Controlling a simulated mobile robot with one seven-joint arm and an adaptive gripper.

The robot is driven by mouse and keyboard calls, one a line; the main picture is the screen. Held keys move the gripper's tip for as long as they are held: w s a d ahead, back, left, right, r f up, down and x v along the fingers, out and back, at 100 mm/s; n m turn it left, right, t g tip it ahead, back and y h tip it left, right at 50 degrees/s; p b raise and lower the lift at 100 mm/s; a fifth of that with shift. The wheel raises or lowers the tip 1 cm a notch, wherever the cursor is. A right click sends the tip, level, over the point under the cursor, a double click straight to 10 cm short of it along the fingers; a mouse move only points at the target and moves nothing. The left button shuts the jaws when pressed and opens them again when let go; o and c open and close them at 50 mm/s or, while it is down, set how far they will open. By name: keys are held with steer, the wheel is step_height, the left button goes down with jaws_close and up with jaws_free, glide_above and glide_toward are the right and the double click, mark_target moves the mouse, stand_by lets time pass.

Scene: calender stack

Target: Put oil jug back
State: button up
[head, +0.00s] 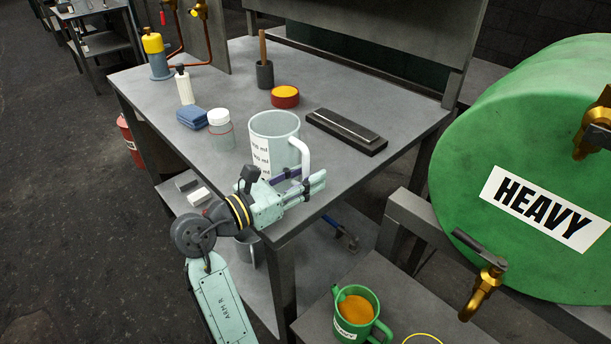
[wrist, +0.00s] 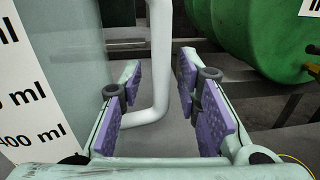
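A large clear measuring jug (head: 273,140) with ml marks and a white handle stands upright on the grey workbench, near its front edge. In the wrist view the jug (wrist: 65,60) fills the left side and its handle (wrist: 160,60) shows between my fingers. My gripper (head: 303,183) is open beside the handle; its purple pads (wrist: 160,80) stand apart, and I cannot tell whether they touch it. A smaller green jug (head: 357,316) with orange-brown liquid and a label stands on a low stand at the bottom. I cannot tell which jug is the oil jug.
The workbench (head: 330,205) also holds a white-lidded jar (head: 220,130), a blue cloth (head: 191,117), a red-and-yellow tin (head: 285,96) and a dark flat block (head: 346,131). A green HEAVY drum (head: 470,140) with brass taps stands right. A yellow ring (head: 422,338) marks the low stand.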

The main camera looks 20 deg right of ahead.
steer(key=shift+a+r, duration=0.1)
steer(key=b+v, duration=0.1)
steer(key=v, duration=1.1)
steer(key=shift+b, duration=0.35)
